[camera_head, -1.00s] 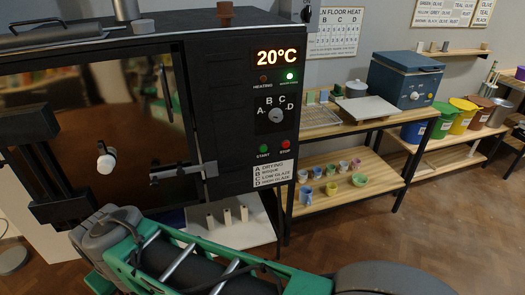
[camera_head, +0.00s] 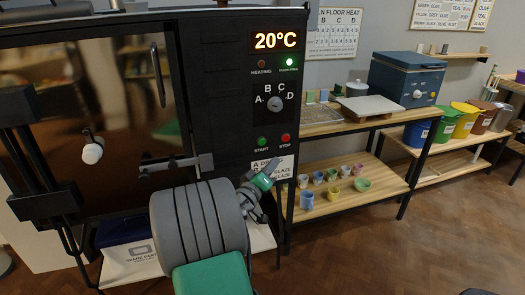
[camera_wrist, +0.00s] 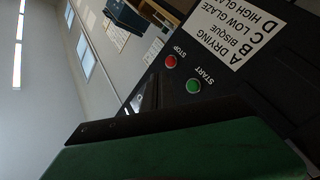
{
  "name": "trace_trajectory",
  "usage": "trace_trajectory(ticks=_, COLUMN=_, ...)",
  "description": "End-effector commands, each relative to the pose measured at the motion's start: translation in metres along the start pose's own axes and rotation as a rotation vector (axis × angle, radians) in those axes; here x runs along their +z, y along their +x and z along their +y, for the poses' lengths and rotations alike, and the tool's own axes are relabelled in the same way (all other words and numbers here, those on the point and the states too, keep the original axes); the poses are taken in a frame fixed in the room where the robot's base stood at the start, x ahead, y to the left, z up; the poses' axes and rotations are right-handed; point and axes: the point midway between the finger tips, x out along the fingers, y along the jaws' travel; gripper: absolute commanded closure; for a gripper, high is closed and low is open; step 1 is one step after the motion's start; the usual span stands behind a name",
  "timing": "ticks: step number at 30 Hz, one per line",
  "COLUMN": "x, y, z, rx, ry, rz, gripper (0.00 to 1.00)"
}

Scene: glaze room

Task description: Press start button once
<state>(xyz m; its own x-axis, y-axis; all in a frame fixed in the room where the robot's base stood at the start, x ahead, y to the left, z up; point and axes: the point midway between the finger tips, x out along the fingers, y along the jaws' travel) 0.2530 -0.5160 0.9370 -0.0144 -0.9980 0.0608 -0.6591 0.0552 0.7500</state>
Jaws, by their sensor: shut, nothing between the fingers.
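The green start button (camera_head: 262,142) is on the black kiln's control panel, left of the red stop button (camera_head: 286,138). In the wrist view the start button (camera_wrist: 193,86) shows uncovered, with the stop button (camera_wrist: 171,61) beyond it. My gripper (camera_head: 272,165) is in front of the panel, just below the two buttons, over the printed label. It is shut and empty. In the wrist view its dark fingers (camera_wrist: 153,97) appear beside the start button; contact cannot be made out.
The kiln display (camera_head: 279,41) reads 20°C. The heating lamp (camera_head: 262,64) looks unlit and a green lamp (camera_head: 289,62) glows. A dial (camera_head: 275,104) sits above the buttons. A latch bar (camera_head: 177,164) crosses the door edge. Shelves with cups (camera_head: 332,175) stand to the right.

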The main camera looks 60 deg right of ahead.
Motion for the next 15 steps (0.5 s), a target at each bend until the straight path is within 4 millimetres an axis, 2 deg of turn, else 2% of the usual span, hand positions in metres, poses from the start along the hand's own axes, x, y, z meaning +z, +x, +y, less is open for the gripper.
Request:
trace_trajectory(ticks=10, x=-0.002, y=0.002, z=0.002, rx=0.008, ry=-0.006, rz=0.008, gripper=1.0)
trace_trajectory(ticks=15, x=-0.009, y=0.011, z=-0.005, rx=0.008, ry=-0.004, rz=0.008, gripper=1.0)
